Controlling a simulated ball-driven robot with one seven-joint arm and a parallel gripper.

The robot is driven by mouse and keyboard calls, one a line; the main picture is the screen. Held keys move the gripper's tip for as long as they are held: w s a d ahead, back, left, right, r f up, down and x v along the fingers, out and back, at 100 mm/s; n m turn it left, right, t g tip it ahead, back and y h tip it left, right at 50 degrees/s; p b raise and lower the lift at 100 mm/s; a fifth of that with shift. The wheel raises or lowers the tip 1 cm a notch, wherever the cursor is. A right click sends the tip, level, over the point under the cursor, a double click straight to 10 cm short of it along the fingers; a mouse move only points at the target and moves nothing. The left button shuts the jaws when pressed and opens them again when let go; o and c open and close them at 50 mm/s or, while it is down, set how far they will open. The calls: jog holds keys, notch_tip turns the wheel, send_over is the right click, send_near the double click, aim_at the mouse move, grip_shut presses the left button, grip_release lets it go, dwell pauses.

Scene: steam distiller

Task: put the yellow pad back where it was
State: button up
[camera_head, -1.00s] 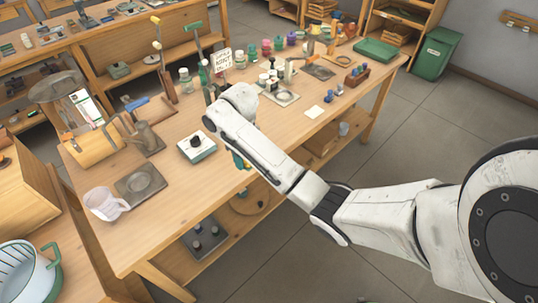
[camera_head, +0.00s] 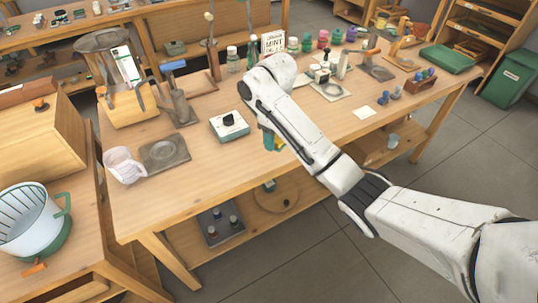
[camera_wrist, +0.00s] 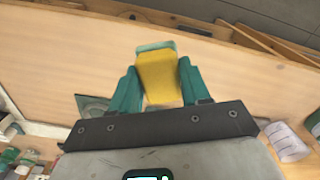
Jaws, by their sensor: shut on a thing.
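My gripper (camera_wrist: 159,72) has its teal fingers closed on a yellow pad (camera_wrist: 160,82) with a pale green end, seen in the wrist view. In the head view, my gripper (camera_head: 272,140) is over the front part of the wooden workbench (camera_head: 185,200), to the right of a white box with a black knob (camera_head: 229,125). The pad is mostly hidden there by my arm and fingers. I cannot tell its exact height above the bench.
A glass mug (camera_head: 123,165) and a grey plate (camera_head: 164,152) are at the bench's left. A pale square (camera_head: 364,112) and a small rack (camera_head: 421,82) lie to the right. Bottles and a sign (camera_head: 272,42) stand behind my arm. The bench's front strip is mostly clear.

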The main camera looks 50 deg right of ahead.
jog(key=b, duration=0.2)
send_over(268, 153)
jog(key=f, duration=0.5)
jog(key=shift+s+f, duration=0.2)
jog(key=shift+f, duration=0.2)
jog(key=shift+w+f, duration=0.1)
jog(key=shift+f, duration=1.55)
jog(key=shift+f, duration=0.15)
jog(key=o, duration=1)
